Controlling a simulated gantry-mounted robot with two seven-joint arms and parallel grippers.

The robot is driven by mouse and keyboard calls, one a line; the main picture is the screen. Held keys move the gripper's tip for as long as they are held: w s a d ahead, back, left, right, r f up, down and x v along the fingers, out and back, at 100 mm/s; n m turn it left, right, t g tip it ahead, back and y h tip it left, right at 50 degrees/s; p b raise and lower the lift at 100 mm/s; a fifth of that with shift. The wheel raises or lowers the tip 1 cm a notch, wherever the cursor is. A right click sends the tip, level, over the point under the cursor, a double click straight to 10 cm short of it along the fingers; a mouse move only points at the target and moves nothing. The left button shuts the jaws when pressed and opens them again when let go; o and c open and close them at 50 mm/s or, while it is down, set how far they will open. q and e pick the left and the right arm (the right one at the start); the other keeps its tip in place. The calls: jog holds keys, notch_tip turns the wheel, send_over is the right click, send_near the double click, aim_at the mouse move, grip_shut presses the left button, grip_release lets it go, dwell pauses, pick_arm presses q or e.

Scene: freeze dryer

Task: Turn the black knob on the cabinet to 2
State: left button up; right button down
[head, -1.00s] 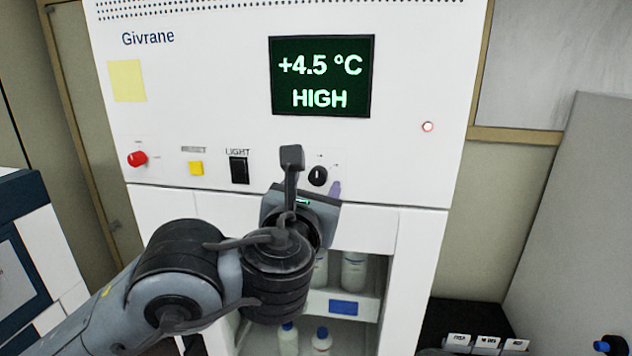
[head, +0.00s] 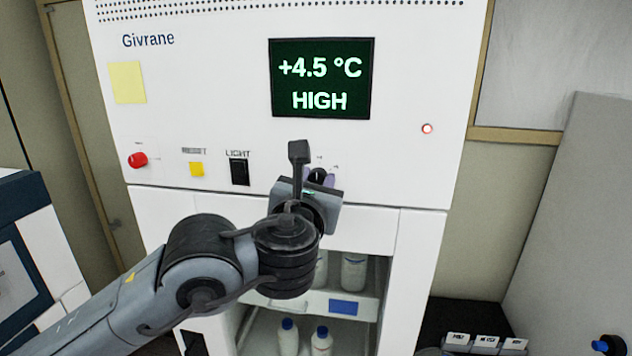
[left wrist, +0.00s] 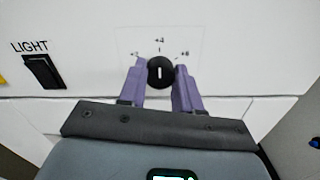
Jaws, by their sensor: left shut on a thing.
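The black knob (head: 317,175) is on the white cabinet's front panel, below the green display and right of the LIGHT switch. In the left wrist view the knob (left wrist: 161,72) has a white mark standing about upright, in line with the top label, which looks like +4. A label that looks like +2 is at upper left, and one like +6 at upper right. My left gripper (left wrist: 160,76) has its purple fingers on both sides of the knob and is shut on it. In the head view my gripper (head: 319,180) partly covers the knob. My right gripper is out of view.
The LIGHT switch (head: 239,171), a yellow button (head: 196,169) and a red knob (head: 138,159) are left on the same panel. The display (head: 321,77) reads +4.5 °C HIGH. Bottles (head: 321,341) stand in the compartment below.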

pick_arm(q)
jog(key=shift+c, duration=0.6)
jog(key=shift+f, duration=0.1)
jog(key=shift+n+b, duration=0.6)
jog(key=shift+b, duration=0.05)
jog(key=n+b, duration=0.4)
jog(key=n, duration=0.3)
jog(key=shift+n+b, duration=0.75)
jog(key=shift+n, duration=1.35)
